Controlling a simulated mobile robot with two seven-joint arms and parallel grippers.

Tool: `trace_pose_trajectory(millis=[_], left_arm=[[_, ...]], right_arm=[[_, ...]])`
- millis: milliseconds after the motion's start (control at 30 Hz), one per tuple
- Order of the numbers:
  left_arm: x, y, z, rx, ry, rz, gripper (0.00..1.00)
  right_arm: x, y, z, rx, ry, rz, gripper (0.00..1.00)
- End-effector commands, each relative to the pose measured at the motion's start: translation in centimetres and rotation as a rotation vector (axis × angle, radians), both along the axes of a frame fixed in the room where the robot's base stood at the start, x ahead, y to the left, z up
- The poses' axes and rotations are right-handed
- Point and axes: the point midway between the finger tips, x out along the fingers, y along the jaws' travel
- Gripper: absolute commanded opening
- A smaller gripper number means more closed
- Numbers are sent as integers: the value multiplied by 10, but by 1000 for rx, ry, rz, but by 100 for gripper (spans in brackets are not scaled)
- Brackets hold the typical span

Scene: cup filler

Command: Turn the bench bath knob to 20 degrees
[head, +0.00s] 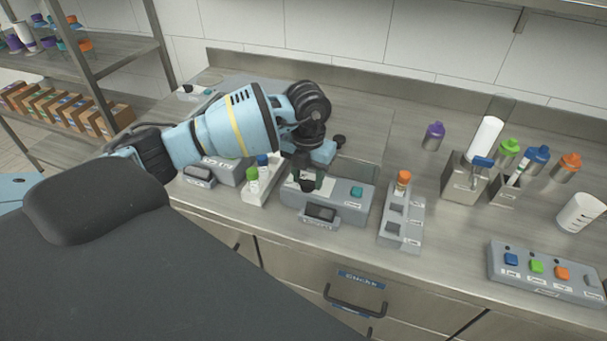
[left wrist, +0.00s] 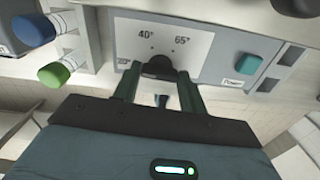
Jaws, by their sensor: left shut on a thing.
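The bench bath is a grey box (head: 345,202) at the front edge of the bench. Its dark knob (head: 307,186) sits by a white dial plate. In the left wrist view the knob (left wrist: 158,67) is between the two fingers, under the printed marks 40° and 65°. My left gripper (head: 308,180) reaches down over the box, and its fingers are shut on the knob. It also shows in the left wrist view (left wrist: 158,82). The knob's pointer is hidden, so its setting cannot be read. My right gripper is not in view.
A rack with green-capped and blue-capped tubes (head: 252,185) stands close on the left. An orange-capped tube (head: 403,181) in a grey block stands on the right. A four-button panel (head: 545,270) is farther right.

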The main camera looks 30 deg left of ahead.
Motion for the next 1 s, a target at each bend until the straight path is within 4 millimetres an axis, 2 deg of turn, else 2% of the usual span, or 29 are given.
trace_pose_trajectory(millis=[300,767,800,933,1000], left_arm=[[0,0,1,0,0,92,19],[0,0,0,0,1,103,19],[0,0,0,0,1,103,46],[0,0,0,0,0,102,63],[0,0,0,0,0,102,64]], right_arm=[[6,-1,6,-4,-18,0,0],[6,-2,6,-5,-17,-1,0],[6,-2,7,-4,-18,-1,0],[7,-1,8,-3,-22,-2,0],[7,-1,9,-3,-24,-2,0]])
